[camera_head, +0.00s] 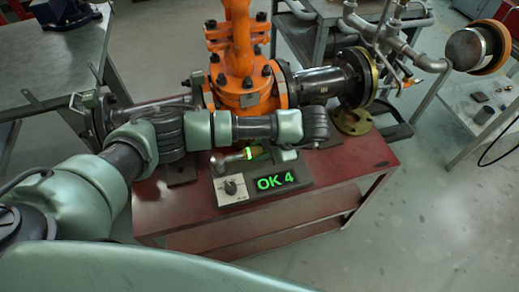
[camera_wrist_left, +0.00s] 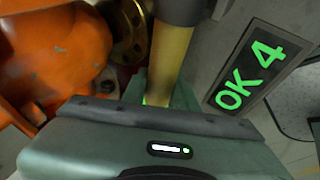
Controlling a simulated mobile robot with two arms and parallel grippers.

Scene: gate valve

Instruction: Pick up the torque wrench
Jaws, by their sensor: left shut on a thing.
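The torque wrench (camera_head: 250,153) lies low over the display unit on the red bench, with its metal head toward the left in the head view. Its yellow handle (camera_wrist_left: 173,58) runs up the middle of the left wrist view. My left gripper (camera_head: 270,153) is shut on that handle, and the fingers (camera_wrist_left: 160,95) show partly behind the gripper body. The arm hides part of the wrench's surroundings. My right gripper is not in view.
The display unit (camera_head: 232,187) has a knob and a screen reading "OK 4" (camera_head: 276,181). The orange gate valve (camera_head: 240,90) with dark pipe flanges stands just behind. The red bench (camera_head: 347,167) has bare room at its right. A grey table (camera_head: 50,55) stands at the left.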

